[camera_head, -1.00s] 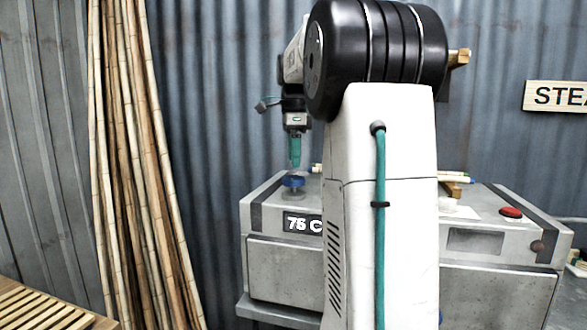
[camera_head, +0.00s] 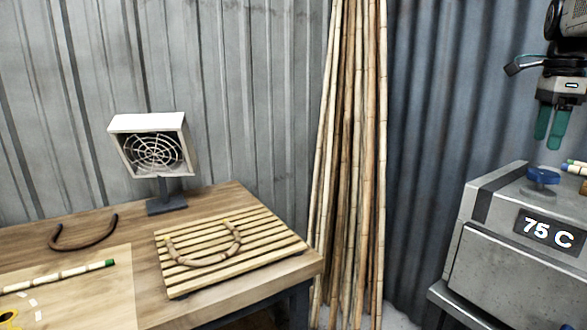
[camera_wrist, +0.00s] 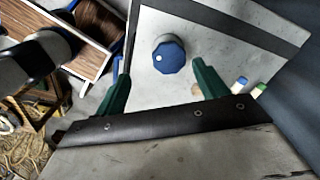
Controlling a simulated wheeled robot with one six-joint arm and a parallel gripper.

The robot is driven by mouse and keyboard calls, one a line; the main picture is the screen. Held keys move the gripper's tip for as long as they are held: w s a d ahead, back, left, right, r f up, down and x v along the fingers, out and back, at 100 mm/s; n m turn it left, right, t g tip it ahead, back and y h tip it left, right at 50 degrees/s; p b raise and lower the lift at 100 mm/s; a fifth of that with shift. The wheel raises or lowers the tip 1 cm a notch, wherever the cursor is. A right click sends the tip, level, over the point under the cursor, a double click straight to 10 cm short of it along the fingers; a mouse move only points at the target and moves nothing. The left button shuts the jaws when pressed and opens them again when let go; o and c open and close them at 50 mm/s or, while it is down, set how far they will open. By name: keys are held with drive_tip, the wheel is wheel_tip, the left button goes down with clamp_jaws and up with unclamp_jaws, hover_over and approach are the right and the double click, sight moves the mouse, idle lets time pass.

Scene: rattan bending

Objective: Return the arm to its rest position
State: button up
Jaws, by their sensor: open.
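My gripper (camera_head: 550,128) is at the upper right of the head view, pointing down with its two green fingers apart and nothing between them. It hangs above the blue knob (camera_head: 542,176) on top of the grey steam box (camera_head: 490,212), which carries a "75 C" display. In the wrist view the open fingers (camera_wrist: 160,88) stand on either side of the blue knob (camera_wrist: 169,57), with the knob beyond their tips and apart from them. Most of my arm is outside the head view.
A wooden table (camera_head: 228,297) at the left holds a slatted rack (camera_head: 178,283) with a bent rattan piece, a fan (camera_head: 153,150), a dark curved piece (camera_head: 85,243) and a green-tipped pole (camera_head: 60,275). Tall rattan poles (camera_head: 345,150) lean on the wall between table and box.

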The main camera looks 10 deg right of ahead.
drive_tip(key=s+a+f+n, duration=0.3)
drive_tip(key=a+n, duration=0.3)
drive_tip(key=a, duration=0.4)
drive_tip(key=s+a+f+n, duration=0.3)
drive_tip(key=a+n, duration=0.3)
drive_tip(key=a, duration=0.4)
drive_tip(key=s+a+f+n+t, duration=0.1)
drive_tip(key=s+a+f+n, duration=1.1)
drive_tip(key=s+f+n, duration=0.1)
drive_tip(key=shift+s+a+f+n, duration=0.25)
drive_tip(key=shift+a+f+n, duration=0.05)
drive_tip(key=shift+f, duration=0.45)
